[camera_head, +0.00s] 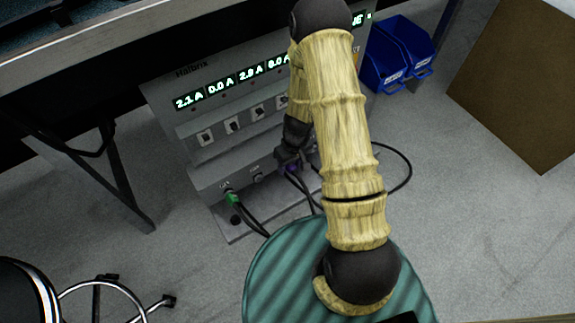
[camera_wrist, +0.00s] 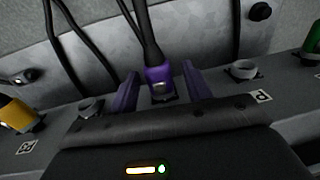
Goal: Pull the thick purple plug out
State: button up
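The thick purple plug (camera_wrist: 159,76) with its black cable is on the socket strip of the grey power unit. In the wrist view it stands between the two dark purple fingers of my gripper (camera_wrist: 160,92), with a visible gap on each side. The gripper is open around the plug and not closed on it. In the head view my gripper (camera_head: 290,158) is at the strip, and a bit of the purple plug (camera_head: 291,170) shows below it. The plug's lower end is partly hidden by my gripper's body, so how deep it sits is unclear.
A green plug (camera_head: 232,197) sits left of it on the power unit (camera_head: 228,173); a yellow plug (camera_wrist: 17,114) is on the other side in the wrist view. Empty sockets (camera_wrist: 243,70) flank the purple plug. Several black cables hang nearby. Blue bins (camera_head: 397,55) stand at the right.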

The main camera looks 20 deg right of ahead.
jog(key=shift+d, duration=0.25)
jog(key=c, duration=1)
grip_shut()
jog(key=shift+s+d+b, duration=0.25)
jog(key=shift+s+b, duration=0.3)
jog(key=shift+s, duration=0.5)
jog(key=shift+s+d+b, duration=0.2)
jog(key=shift+s+b, duration=0.3)
jog(key=shift+s, duration=0.55)
jog(key=shift+s, duration=0.15)
jog(key=h+p, duration=0.1)
jog(key=p, duration=0.1)
send_over(304, 183)
notch_tip(304, 183, down, 3)
jog(key=shift+f+b, duration=2.75)
jog(key=shift+f, duration=1.9)
